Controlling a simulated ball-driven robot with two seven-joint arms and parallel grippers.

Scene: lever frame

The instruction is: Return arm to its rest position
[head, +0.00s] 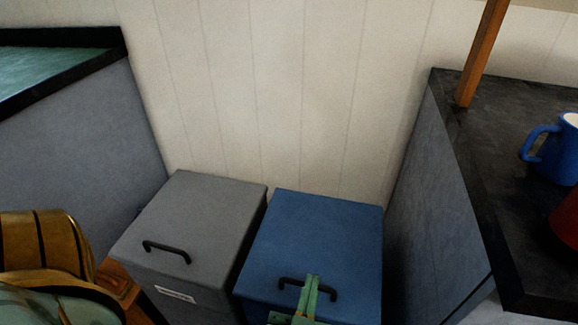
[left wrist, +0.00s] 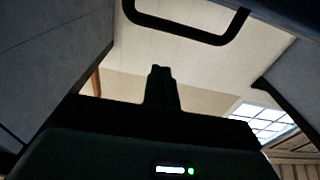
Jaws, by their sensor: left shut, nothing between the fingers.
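My left gripper (head: 312,284) is at the bottom of the head view, its green fingers together and empty. They overlap the black handle (head: 291,282) of the blue bin (head: 325,235) in the picture. In the left wrist view the shut fingers (left wrist: 162,72) point up as a dark shape. A dark U-shaped handle (left wrist: 185,35) shows above them, with a visible gap between. The blue bin's lid looks closed. My right gripper is not in view.
A grey bin (head: 205,218) with a black handle (head: 167,251) stands left of the blue bin. A dark counter (head: 475,135) at right holds a blue mug (head: 552,155) and a partly seen red object (head: 566,220). A counter (head: 50,65) stands left. The pale wall (head: 280,90) is behind.

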